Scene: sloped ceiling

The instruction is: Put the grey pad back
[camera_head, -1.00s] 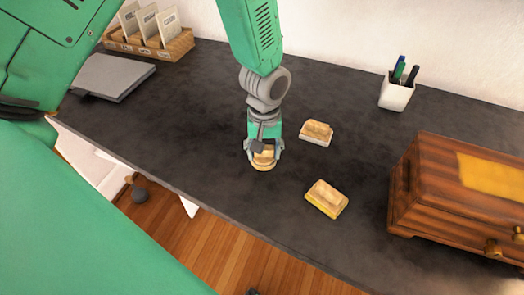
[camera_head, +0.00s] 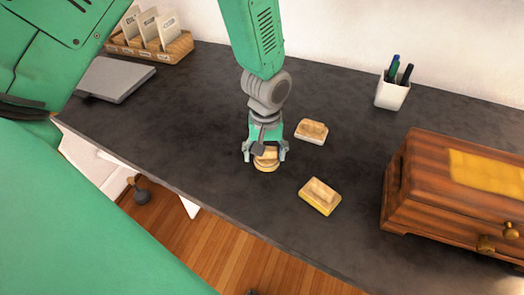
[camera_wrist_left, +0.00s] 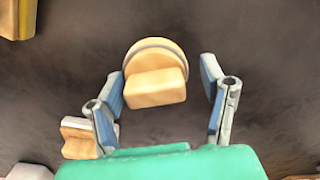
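A round wooden pad (camera_head: 265,165) with a block handle lies on the dark desk. A thin grey band shows round its edge in the wrist view (camera_wrist_left: 157,46). My left gripper (camera_head: 265,156) is over it, pointing down, fingers apart on either side of the handle. In the wrist view a gap shows right of the handle; the left finger is close to it, and I cannot tell if it touches. A wooden block with a pale greyish base (camera_head: 311,131) lies behind to the right. A wooden block with a yellow base (camera_head: 320,196) lies in front to the right. My right gripper is not visible.
A wooden chest (camera_head: 440,205) with a yellow patch on top stands at the right. A white pen cup (camera_head: 392,92) is at the back. A grey closed laptop-like slab (camera_head: 115,78) and a wooden card tray (camera_head: 160,50) are back left. Desk left of the gripper is clear.

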